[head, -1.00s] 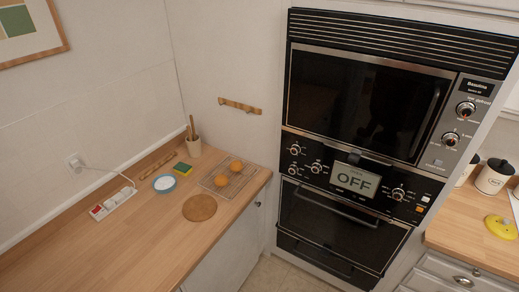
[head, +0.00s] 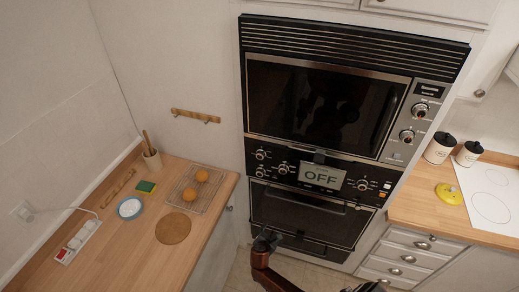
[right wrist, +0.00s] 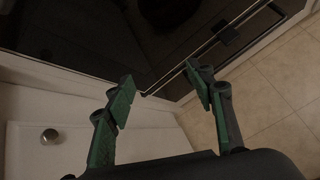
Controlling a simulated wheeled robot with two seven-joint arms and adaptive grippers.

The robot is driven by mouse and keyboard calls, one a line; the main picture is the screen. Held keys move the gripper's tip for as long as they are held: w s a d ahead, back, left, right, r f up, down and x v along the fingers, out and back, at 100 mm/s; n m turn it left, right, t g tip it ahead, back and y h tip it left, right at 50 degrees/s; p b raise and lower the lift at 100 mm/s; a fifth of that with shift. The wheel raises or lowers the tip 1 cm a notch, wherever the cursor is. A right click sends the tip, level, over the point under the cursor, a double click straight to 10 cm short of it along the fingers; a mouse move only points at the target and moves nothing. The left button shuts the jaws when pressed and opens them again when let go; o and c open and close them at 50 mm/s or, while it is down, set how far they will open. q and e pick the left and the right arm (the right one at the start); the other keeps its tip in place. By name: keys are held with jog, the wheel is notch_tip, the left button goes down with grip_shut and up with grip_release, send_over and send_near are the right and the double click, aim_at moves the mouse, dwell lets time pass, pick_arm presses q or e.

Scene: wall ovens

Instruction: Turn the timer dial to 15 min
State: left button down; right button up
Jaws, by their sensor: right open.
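The wall oven's control panel (head: 325,160) carries several round dials with dark centres. On the upper right are one dial (head: 420,110) and a lower one (head: 407,136); more sit on the middle panel, including one right of the display (head: 364,184). The labels are too small to tell which is the timer. The display (head: 320,176) reads OFF. My right gripper (head: 267,239) is low in front of the lower oven, below the dials and apart from them. In the right wrist view it (right wrist: 161,88) is open and empty, with green-and-black fingers.
A dark lower oven door (head: 297,210) with a bar handle is near my right gripper. A wooden counter (head: 205,235) holds a rack with buns at left. The right counter (head: 420,205) holds canisters and a yellow item. Bare floor (right wrist: 265,85) shows beside the oven.

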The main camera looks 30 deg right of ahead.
jog(key=w+r+n+t+h+p, duration=0.15)
jog(key=w+r, duration=0.25)
jog(key=r, duration=0.6)
jog(key=w+r+n+t+h+p, duration=0.15)
jog(key=w+r, duration=0.25)
jog(key=r, duration=0.5)
jog(key=n+t+h+p, duration=0.2)
jog(key=h, duration=0.1)
send_near(259, 156)
jog(key=x, duration=0.2)
jog(key=shift+x, duration=1.15)
jog(key=p+x, duration=0.1)
jog(key=x, duration=0.3)
jog(key=shift+s, duration=0.15)
jog(key=shift+w+d, duration=0.35)
jog(key=shift+d, duration=0.15)
pick_arm(q)
jog(key=w+r, duration=0.3)
jog(key=r, duration=0.4)
jog(key=shift+w+d+r, duration=0.25)
jog(key=shift+w, duration=0.15)
pick_arm(e)
jog(key=shift+c, duration=0.6)
